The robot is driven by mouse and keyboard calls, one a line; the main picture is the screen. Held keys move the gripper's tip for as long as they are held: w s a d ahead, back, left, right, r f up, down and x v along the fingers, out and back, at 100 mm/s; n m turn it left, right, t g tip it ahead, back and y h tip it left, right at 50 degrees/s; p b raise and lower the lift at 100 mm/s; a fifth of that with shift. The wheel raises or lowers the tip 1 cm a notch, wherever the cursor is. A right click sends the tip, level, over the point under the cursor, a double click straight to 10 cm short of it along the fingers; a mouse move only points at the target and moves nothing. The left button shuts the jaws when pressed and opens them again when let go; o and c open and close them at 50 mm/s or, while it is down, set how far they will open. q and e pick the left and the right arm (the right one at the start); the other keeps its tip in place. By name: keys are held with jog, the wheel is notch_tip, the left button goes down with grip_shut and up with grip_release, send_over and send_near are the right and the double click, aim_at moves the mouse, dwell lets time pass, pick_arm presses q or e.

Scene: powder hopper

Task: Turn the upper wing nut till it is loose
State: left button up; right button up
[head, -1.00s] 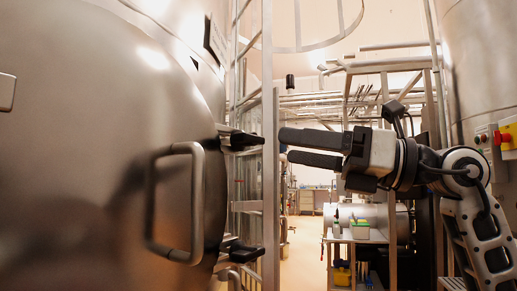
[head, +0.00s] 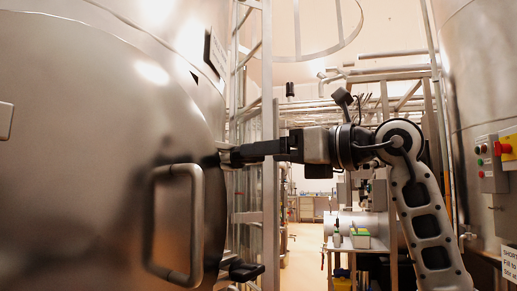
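The upper wing nut (head: 228,156) sits at the right edge of the big round steel hatch (head: 90,150). Most of it is hidden behind my fingers. My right gripper (head: 246,152) comes in from the right, level, with its fingertips at this nut. The fingers lie close together with no clear gap, and they look shut on the nut's wing. The lower wing nut (head: 243,271), dark, sticks out from the hatch edge further down, apart from the gripper. My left gripper is not in view.
A bent steel handle (head: 197,225) stands out from the hatch just left of and below the gripper. A metal ladder frame (head: 268,210) rises close behind the fingers. A control box (head: 491,162) is on the steel tank at right. A bench with small containers (head: 360,238) stands behind.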

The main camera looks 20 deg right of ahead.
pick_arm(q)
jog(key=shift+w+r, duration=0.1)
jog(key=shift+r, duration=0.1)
pick_arm(e)
jog(key=shift+x, duration=1.55)
jog(key=c, duration=1)
pick_arm(q)
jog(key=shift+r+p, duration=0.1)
jog(key=shift+p, duration=0.2)
pick_arm(e)
jog(key=shift+n, duration=0.3)
pick_arm(q)
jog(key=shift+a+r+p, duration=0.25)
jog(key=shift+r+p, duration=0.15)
jog(key=shift+p, duration=1)
pick_arm(e)
jog(key=shift+s+a+f+n, duration=0.1)
jog(key=shift+n, duration=4.25)
jog(key=shift+a+f+n, duration=0.1)
jog(key=shift+n, duration=4.25)
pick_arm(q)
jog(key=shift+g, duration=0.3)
